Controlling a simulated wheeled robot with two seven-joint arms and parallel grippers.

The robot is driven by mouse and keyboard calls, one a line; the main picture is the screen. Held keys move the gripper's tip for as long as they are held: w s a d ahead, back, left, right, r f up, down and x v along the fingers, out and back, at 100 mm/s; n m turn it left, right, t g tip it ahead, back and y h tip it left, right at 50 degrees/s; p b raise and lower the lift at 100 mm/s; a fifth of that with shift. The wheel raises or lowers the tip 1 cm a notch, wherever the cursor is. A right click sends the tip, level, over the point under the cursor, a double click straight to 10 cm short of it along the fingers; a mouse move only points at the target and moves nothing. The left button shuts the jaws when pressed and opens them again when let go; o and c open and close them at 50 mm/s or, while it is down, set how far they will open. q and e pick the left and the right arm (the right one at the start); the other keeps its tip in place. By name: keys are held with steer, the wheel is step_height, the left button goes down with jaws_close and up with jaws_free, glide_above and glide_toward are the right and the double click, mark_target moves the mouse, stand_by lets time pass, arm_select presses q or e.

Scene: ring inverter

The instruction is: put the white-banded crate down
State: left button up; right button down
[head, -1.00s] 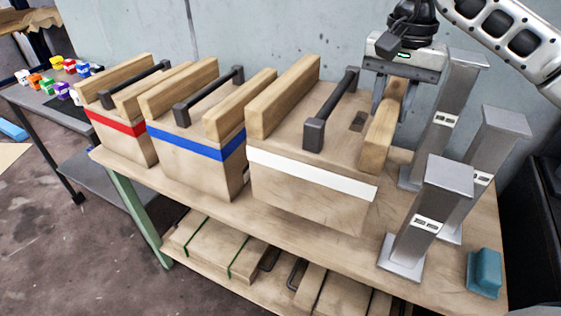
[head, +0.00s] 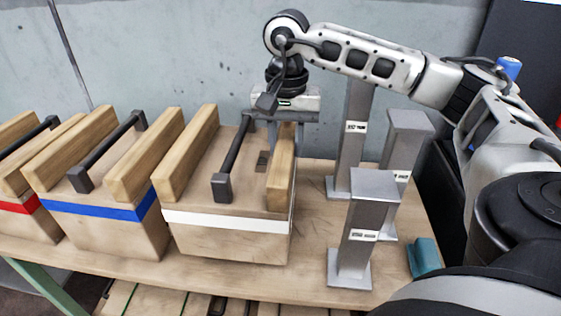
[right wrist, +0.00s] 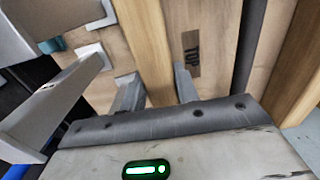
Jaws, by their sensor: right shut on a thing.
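The white-banded crate (head: 228,222) is a wooden box with two wooden rails on top and a dark bar handle between them. It is level, over the right half of the wooden bench (head: 185,272), right of the blue-banded crate (head: 105,212). I cannot tell whether its base touches the bench top. My right gripper (head: 283,130) is above its right rail and shut on it. In the right wrist view the gripper's fingers (right wrist: 158,98) straddle the rail (right wrist: 146,45). My left gripper is not in view.
Several grey metal posts (head: 362,226) stand close to the right of the crate. A teal block (head: 424,257) lies near the bench's right end. A red-banded crate (head: 22,204) is at the far left. A wall (head: 190,50) is behind.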

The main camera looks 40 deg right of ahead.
steer(key=shift+w+f, duration=0.1)
steer(key=shift+f, duration=2.1)
steer(key=c, duration=1.5)
jaws_free()
steer(key=shift+f, duration=0.25)
steer(key=o, duration=0.4)
steer(key=shift+r, duration=0.1)
steer(key=shift+o, duration=0.2)
steer(key=shift+r, duration=0.55)
step_height(320, 180, up, 11)
steer(key=shift+r, duration=0.1)
